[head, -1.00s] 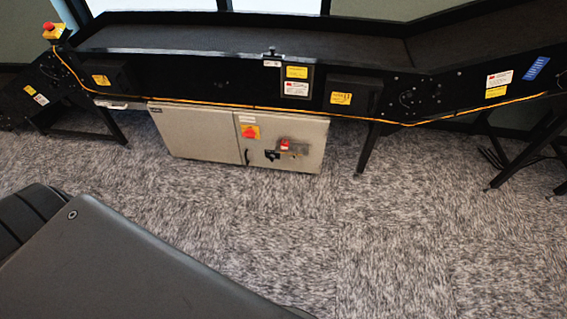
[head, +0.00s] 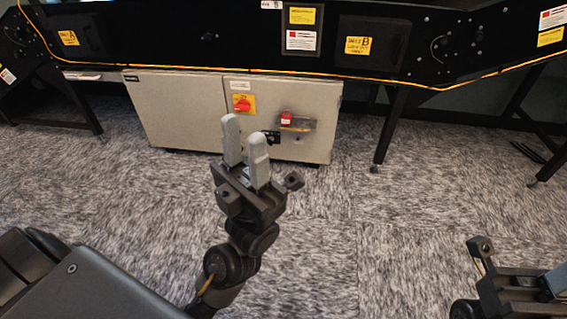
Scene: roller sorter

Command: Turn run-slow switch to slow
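A grey control cabinet (head: 180,115) hangs under the conveyor. Its right door carries a red rotary switch on a yellow plate (head: 242,103), a small box with a red top (head: 297,121) and a small black fitting (head: 273,137). The labels are too small to read, so I cannot tell which is the run-slow switch or how it is set. My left gripper (head: 244,140) points up in front of the cabinet. Its two grey fingers are apart with nothing between them, and they overlap the door in the picture. My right gripper (head: 512,288) shows partly at lower right; its fingers cannot be made out.
The black conveyor (head: 240,50) spans the top, with an orange cable (head: 200,68) along its lower edge. A black support leg (head: 392,125) stands right of the cabinet. Grey carpet (head: 400,215) is clear between the arms.

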